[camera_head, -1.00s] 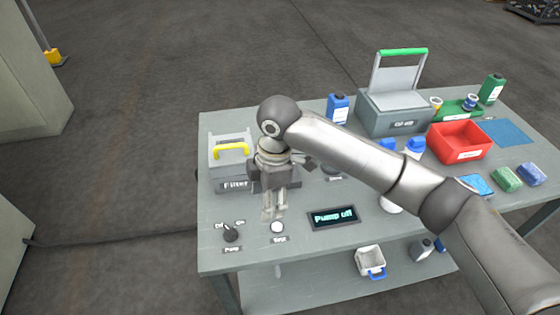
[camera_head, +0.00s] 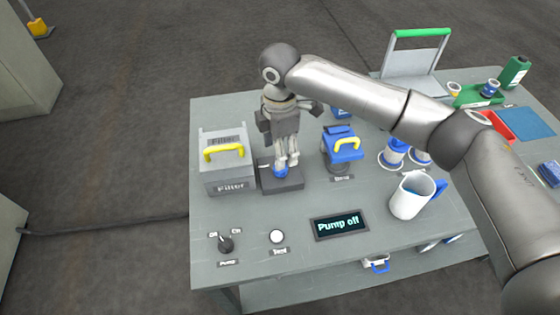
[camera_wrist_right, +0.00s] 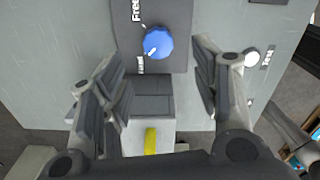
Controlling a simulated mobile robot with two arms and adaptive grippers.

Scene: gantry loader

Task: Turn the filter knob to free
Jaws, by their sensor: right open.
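The blue filter knob (camera_head: 281,172) sits on a dark plate right of the filter box. In the right wrist view the knob (camera_wrist_right: 158,43) has a white pointer mark aimed at the lower-left, toward a small, partly unreadable label (camera_wrist_right: 141,65). The "Free" label (camera_wrist_right: 136,10) is at its upper left. My right gripper (camera_head: 286,158) is open and points down over the knob. In the wrist view its fingers (camera_wrist_right: 155,53) are spread on either side of the knob, apart from it. My left gripper is not in view.
The filter box (camera_head: 228,180) with a yellow handle stands at left. A blue-topped unit (camera_head: 342,150) and a white jug (camera_head: 408,198) stand to the right. The pump switch (camera_head: 226,244), Test button (camera_head: 277,237) and "Pump off" display (camera_head: 339,226) line the front.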

